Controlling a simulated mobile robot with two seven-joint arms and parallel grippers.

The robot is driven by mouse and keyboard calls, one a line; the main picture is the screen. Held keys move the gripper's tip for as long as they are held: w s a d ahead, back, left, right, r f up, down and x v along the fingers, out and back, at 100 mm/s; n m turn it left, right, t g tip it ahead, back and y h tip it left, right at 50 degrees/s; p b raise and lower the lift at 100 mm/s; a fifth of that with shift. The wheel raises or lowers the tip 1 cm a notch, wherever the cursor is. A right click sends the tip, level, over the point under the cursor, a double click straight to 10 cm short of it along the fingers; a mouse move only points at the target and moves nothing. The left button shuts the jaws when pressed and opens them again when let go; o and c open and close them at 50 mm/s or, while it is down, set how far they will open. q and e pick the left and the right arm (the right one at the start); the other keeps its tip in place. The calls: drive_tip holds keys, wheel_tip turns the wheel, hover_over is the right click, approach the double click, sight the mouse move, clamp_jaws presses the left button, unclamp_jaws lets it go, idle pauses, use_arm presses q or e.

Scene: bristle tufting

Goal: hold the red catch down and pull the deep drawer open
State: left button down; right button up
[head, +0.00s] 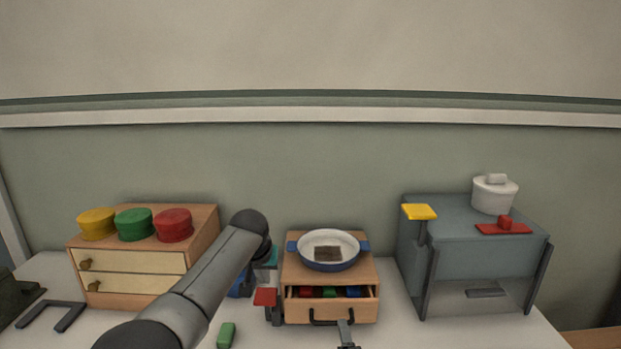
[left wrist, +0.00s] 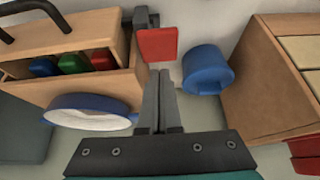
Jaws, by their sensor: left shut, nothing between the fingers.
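The small wooden cabinet (head: 366,271) stands mid-table. Its drawer (head: 350,308) is partly open, with red, green and blue blocks showing inside. The drawer has a black handle (head: 320,321), also in the left wrist view (left wrist: 35,12). The red catch (head: 265,297) is a flat plate at the cabinet's left side; it also shows in the left wrist view (left wrist: 157,45). My left gripper (left wrist: 160,74) is shut and empty, fingertips right at the catch's edge; I cannot tell whether they touch. A grey finger-like piece (head: 345,333), apparently my right gripper, is at the handle; its jaws are unclear.
A blue-rimmed white dish (head: 329,264) sits on the cabinet. A blue cup (left wrist: 206,70) stands beside the catch. A wooden drawer box (head: 130,262) with coloured lids is left, a grey cabinet (head: 470,248) right. A green block (head: 226,335) lies in front.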

use_arm(q)
wheel_tip(320, 180, up, 6)
idle(0.9)
drive_tip(key=v, duration=1.2)
idle(0.4)
